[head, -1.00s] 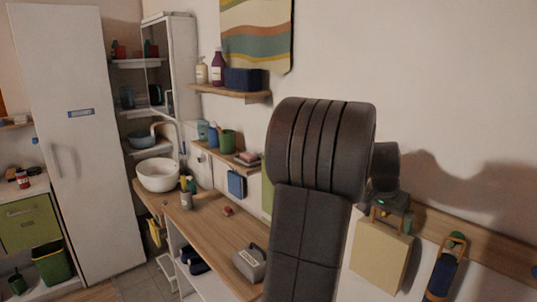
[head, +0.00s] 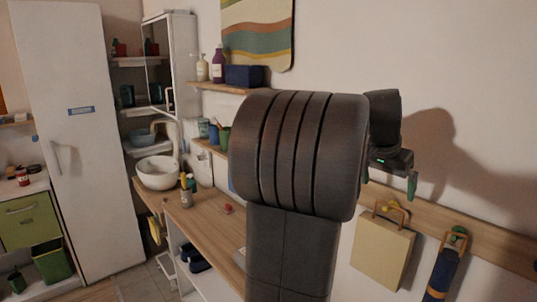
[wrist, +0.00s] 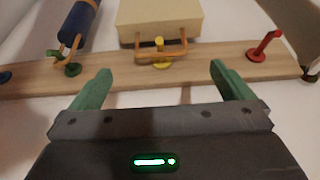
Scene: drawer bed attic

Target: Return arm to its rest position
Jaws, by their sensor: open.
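My gripper (wrist: 160,72) is open in the wrist view, its two green fingers apart with nothing between them. In the head view my gripper (head: 402,172) is at the right, above the wall rail, with only part of its fingers showing. A cream bag (head: 381,254) hangs below the rail by its tan handle, at a yellow peg (wrist: 160,62). The bag also shows in the wrist view (wrist: 160,18), clear of the fingers. My dark arm fills the middle of the head view and hides part of the bench and wall.
The wooden rail (head: 495,240) runs along the right wall. A blue roll with an orange strap (head: 443,272) hangs beside the bag. A red peg (wrist: 264,46) stands on the rail. A bench (head: 205,225) with a white basin (head: 158,173) and wall shelves lie left of my arm.

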